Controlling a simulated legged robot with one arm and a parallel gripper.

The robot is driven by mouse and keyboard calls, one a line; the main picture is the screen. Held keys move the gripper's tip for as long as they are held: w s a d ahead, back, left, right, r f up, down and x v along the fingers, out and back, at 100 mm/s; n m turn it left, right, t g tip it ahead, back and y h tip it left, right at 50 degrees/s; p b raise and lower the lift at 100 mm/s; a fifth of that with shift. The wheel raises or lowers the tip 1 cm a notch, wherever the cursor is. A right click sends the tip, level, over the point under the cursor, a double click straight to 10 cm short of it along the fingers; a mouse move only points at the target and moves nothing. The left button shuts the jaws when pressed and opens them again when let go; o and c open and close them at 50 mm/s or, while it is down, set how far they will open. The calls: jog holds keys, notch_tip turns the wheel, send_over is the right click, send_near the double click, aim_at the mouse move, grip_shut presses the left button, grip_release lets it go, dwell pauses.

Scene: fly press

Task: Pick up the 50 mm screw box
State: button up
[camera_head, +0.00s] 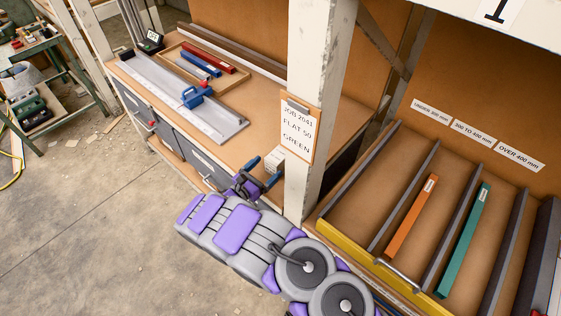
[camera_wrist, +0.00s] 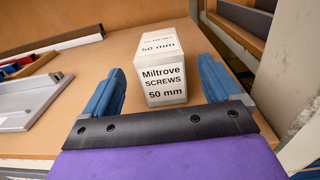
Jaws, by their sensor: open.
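The 50 mm screw box (camera_wrist: 163,80) is a white carton with dark printing that reads "Miltrove SCREWS 50 mm". It stands on the wooden bench top beyond my gripper, and shows in the head view (camera_head: 273,160) as a small white block beside the post. My gripper (camera_wrist: 166,85) is open, with one blue finger on each side of the box's near part in the wrist view. Gaps show between both fingers and the box. In the head view my gripper (camera_head: 257,174) is at the bench's front edge, close to the box.
A white post (camera_head: 313,100) with a job card (camera_head: 298,129) stands right of the box. A grey measuring fixture (camera_head: 180,93) and a tray with red and blue bars (camera_head: 208,57) lie farther left. A divided rack (camera_head: 400,200) with orange and green bars is at the right.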

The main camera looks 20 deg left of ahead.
aim_at(277, 157)
jog(key=shift+w+d, duration=0.35)
jog(key=shift+w, duration=0.15)
jog(key=shift+w+a+f+b, duration=0.15)
jog(key=shift+w+b, duration=0.2)
jog(key=shift+w, duration=0.35)
jog(key=b+x, duration=0.1)
jog(key=x, duration=0.2)
jog(key=shift+w+d, duration=0.25)
jog(key=shift+w, duration=0.1)
jog(key=shift+w+d+r, duration=0.1)
jog(key=shift+d+r, duration=0.2)
jog(key=shift+d, duration=0.1)
jog(key=shift+a+f, duration=0.2)
jog(key=shift+a, duration=0.35)
jog(key=c, duration=0.6)
jog(key=shift+d+r, duration=0.15)
jog(key=shift+d, duration=0.25)
jog(key=c, duration=0.7)
jog(key=shift+a, duration=0.15)
jog(key=shift+c, duration=0.4)
jog(key=shift+a, duration=0.1)
